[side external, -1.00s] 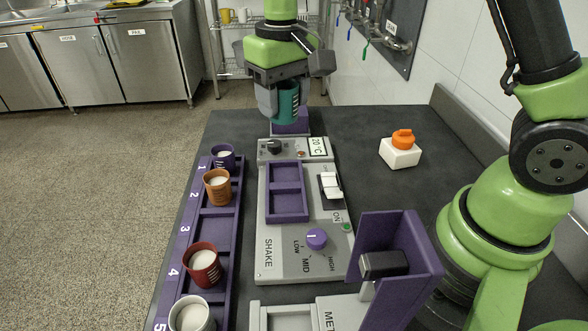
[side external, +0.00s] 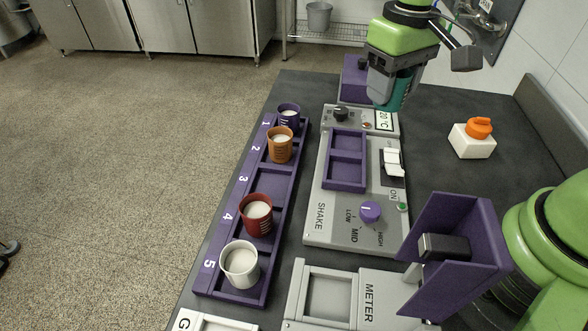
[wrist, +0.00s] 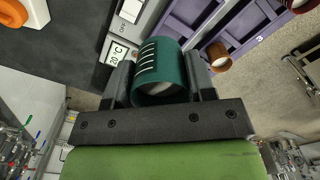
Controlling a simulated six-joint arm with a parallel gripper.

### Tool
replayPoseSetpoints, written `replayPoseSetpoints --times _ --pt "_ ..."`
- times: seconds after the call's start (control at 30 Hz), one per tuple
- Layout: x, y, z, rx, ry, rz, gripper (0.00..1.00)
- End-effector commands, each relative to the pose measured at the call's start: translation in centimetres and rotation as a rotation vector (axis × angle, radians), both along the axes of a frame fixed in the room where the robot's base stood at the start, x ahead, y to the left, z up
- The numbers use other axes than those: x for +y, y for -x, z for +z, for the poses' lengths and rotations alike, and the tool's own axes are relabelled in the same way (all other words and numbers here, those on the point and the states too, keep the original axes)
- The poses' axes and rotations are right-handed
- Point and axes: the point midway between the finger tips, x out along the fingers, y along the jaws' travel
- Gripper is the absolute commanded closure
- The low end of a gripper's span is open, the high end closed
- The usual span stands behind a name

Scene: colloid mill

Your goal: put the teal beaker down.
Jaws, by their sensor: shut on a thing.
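The teal beaker (side external: 397,92) is held in the air by my gripper (side external: 388,84), in front of and right of the purple block at the back, near the temperature display. In the wrist view the teal beaker (wrist: 157,70) sits between both fingers, with white scale marks and pale contents; my gripper (wrist: 160,82) is shut on it. The purple rack (side external: 262,189) holds a purple beaker (side external: 289,116) at 1, an orange one (side external: 280,146) at 2, a red one (side external: 257,216) at 4 and a white one (side external: 240,266) at 5. Slot 3 is empty.
The shaker (side external: 325,220) has an empty two-part purple holder (side external: 345,145). The purple block (side external: 354,78) stands behind it. The meter's square tray (side external: 328,296) is empty. A purple angled screen (side external: 462,245) stands front right. An orange-topped white block (side external: 472,142) sits at right.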

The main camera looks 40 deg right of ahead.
Motion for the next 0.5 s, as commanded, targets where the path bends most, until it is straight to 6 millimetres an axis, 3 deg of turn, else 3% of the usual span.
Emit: replayPoseSetpoints --times 0.17,0.3,0.5 --pt "4.2 -3.7 -1.3 0.001 0.001 -0.161 0.74" --pt "8.9 -6.3 -3.0 0.002 0.002 -0.339 0.74" --pt "14.6 -7.8 -5.2 0.002 0.002 -0.546 0.74"
